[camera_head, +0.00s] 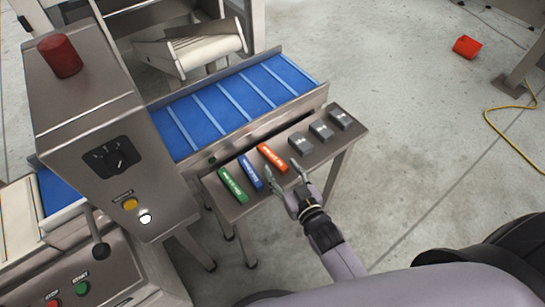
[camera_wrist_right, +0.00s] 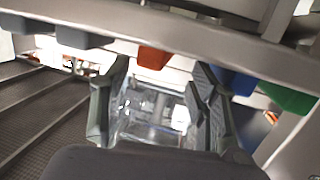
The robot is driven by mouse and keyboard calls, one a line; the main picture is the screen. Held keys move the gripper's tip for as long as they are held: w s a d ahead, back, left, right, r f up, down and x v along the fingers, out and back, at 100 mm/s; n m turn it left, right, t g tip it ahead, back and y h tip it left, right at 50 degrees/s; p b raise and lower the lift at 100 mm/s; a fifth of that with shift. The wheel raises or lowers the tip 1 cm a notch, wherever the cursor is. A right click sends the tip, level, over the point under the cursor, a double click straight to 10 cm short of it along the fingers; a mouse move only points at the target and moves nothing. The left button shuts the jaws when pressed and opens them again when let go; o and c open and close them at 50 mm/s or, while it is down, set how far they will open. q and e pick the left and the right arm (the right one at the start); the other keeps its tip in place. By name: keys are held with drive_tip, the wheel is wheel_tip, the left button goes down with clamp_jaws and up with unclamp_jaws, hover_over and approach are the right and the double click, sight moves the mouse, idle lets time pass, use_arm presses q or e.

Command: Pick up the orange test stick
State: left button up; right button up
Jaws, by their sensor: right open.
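The orange test stick (camera_head: 272,158) lies on the narrow metal shelf (camera_head: 300,174) beside the conveyor, to the right of a blue stick (camera_head: 250,173) and a green stick (camera_head: 232,186). My right gripper (camera_head: 285,177) is open and empty at the shelf's front edge, just in front of the orange stick and apart from it. In the right wrist view, the orange stick's end (camera_wrist_right: 153,57) shows beyond the gap between the open fingers (camera_wrist_right: 158,85). The blue stick's end (camera_wrist_right: 236,82) is close behind the right-hand finger. My left gripper is not in view.
Several grey blocks (camera_head: 321,131) sit on the shelf to the right of the orange stick. The blue conveyor (camera_head: 230,105) runs behind the shelf. A control box (camera_head: 110,130) stands at left. A red bin (camera_head: 466,47) lies on open floor at upper right.

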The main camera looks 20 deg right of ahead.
sight(275, 158)
drive_tip(key=x, duration=0.4)
drive_tip(key=shift+w, duration=0.2)
drive_tip(key=shift+c, duration=0.4)
drive_tip(key=shift+s, duration=0.1)
clamp_jaws()
